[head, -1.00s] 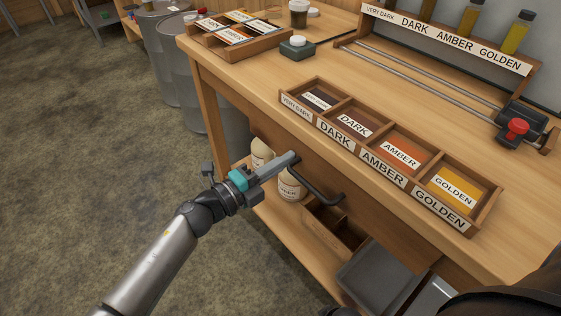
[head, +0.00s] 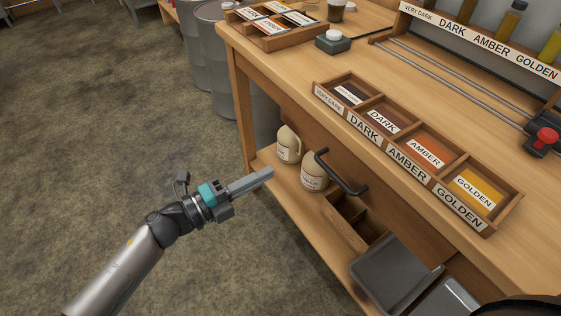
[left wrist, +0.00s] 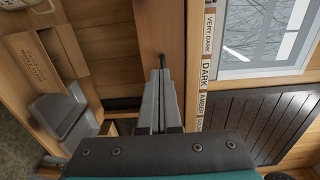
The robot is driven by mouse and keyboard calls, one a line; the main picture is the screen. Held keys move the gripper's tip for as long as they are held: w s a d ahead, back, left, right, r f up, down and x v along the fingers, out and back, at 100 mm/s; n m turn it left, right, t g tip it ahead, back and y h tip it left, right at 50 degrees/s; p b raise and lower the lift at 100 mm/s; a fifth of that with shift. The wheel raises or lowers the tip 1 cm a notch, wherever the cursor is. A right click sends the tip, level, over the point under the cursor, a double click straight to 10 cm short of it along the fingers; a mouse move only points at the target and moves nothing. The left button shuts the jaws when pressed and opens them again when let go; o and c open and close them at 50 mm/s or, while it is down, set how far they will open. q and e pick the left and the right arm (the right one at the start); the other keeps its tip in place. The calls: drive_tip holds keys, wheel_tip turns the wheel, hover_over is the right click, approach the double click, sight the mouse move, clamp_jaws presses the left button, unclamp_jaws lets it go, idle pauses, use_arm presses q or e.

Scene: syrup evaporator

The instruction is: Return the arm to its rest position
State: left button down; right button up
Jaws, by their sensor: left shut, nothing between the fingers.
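My left gripper (head: 268,174) is shut and empty, in the air to the left of the wooden workbench (head: 240,75). Its fingers point toward the lower shelf and the black drawer handle (head: 341,172), apart from both. In the left wrist view the closed fingers (left wrist: 160,75) point at the wooden bench front, with the dark handle seen end-on beyond them. My right gripper is not in view.
A sorting tray (head: 403,160) with several labelled cards stands at the bench edge. Two jugs (head: 288,145) (head: 313,170) and grey bins (head: 395,270) sit on the lower shelf. Metal drums (head: 207,50) stand behind. The floor (head: 90,130) at left is clear.

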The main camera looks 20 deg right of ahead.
use_arm(q)
drive_tip(key=w+a+f+n+t+y, duration=0.4)
drive_tip(key=a+f+n+t+y, duration=0.2)
drive_tip(key=a+f+n, duration=0.4)
drive_tip(key=s+a+f+n+y+p, duration=0.1)
drive_tip(key=s+a+f+n+y, duration=0.2)
drive_tip(key=a+f+n, duration=0.3)
drive_tip(key=s+a+f+n+y, duration=0.2)
drive_tip(key=a+f+n+y, duration=0.25)
drive_tip(key=f, duration=0.45)
drive_tip(key=s+a+f+n+g+y, duration=0.1)
drive_tip(key=s+a+f+n+g, duration=0.2)
drive_tip(key=s, duration=0.7)
drive_tip(key=s+a+f+n+g+y, duration=0.2)
drive_tip(key=s+a+f+n+g, duration=0.1)
drive_tip(key=s+f, duration=0.4)
drive_tip(key=s+a+f+n+g+y+p, duration=0.1)
drive_tip(key=s+a+f+n+g, duration=0.2)
drive_tip(key=s, duration=1)
wheel_tip(320, 180, down, 2)
drive_tip(key=shift+a+f+n, duration=0.15)
drive_tip(key=shift+a+n, duration=0.15)
drive_tip(key=shift+n, duration=0.05)
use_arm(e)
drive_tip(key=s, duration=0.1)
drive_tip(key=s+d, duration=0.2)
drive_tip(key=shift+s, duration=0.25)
